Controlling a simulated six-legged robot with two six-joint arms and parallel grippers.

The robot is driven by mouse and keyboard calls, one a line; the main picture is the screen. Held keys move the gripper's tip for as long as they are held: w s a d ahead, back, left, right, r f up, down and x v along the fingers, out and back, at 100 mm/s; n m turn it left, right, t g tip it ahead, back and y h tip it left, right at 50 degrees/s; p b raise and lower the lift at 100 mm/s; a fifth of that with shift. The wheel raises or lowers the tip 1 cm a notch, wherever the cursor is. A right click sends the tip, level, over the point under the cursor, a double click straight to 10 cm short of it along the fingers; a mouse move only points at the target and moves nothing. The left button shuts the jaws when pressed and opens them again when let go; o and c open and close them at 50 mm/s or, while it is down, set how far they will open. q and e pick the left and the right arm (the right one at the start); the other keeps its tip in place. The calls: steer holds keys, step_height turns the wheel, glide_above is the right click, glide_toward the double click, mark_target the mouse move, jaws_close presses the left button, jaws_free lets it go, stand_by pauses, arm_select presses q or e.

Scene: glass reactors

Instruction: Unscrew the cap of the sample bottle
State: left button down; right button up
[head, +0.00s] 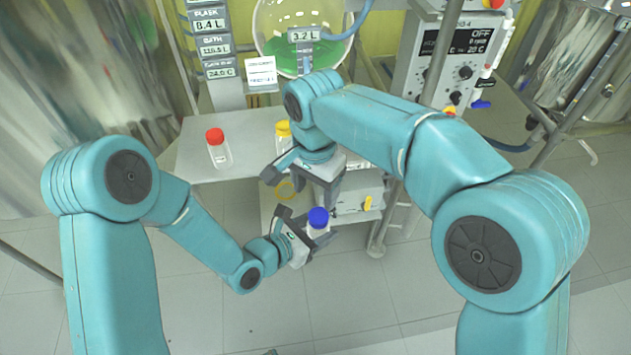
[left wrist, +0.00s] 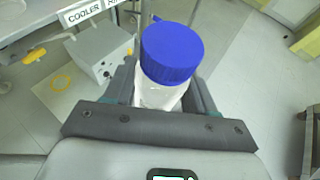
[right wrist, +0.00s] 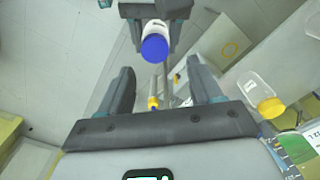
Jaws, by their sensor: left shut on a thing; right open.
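The sample bottle has a blue cap (head: 318,218) and a clear body (left wrist: 160,96). My left gripper (head: 300,238) is shut on the bottle body and holds it roughly upright, in front of the table. The blue cap is on the bottle and stands clear above the fingers in the left wrist view (left wrist: 172,52). My right gripper (head: 300,185) is open and empty, above the bottle and apart from it. In the right wrist view, the blue cap (right wrist: 154,48) lies beyond the right gripper's open fingers (right wrist: 166,88), slightly left of the middle between them.
A red-capped bottle (head: 217,148) stands on the grey table (head: 193,160). A yellow-capped bottle (head: 282,132) is partly hidden by my right arm. A cooler box (left wrist: 100,52) sits low under the table. A green-filled glass flask (head: 285,45) and a control unit (head: 455,60) stand behind.

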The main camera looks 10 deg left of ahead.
mark_target(316, 215)
step_height(316, 215, down, 6)
steer(key=shift+f, duration=0.2)
steer(key=c, duration=1.1)
steer(key=shift+o, duration=0.2)
steer(key=n, duration=0.4)
steer(key=shift+a+r, duration=0.1)
steer(key=shift+a, duration=0.05)
steer(key=n, duration=0.5)
steer(key=shift+s+n, duration=0.15)
steer(key=shift+n, duration=0.15)
steer(key=n, duration=1.2)
steer(key=shift+s+d, duration=0.1)
steer(key=shift+d, duration=0.1)
steer(key=shift+r, duration=0.15)
steer(key=shift+d+r, duration=0.15)
steer(key=shift+r, duration=0.8)
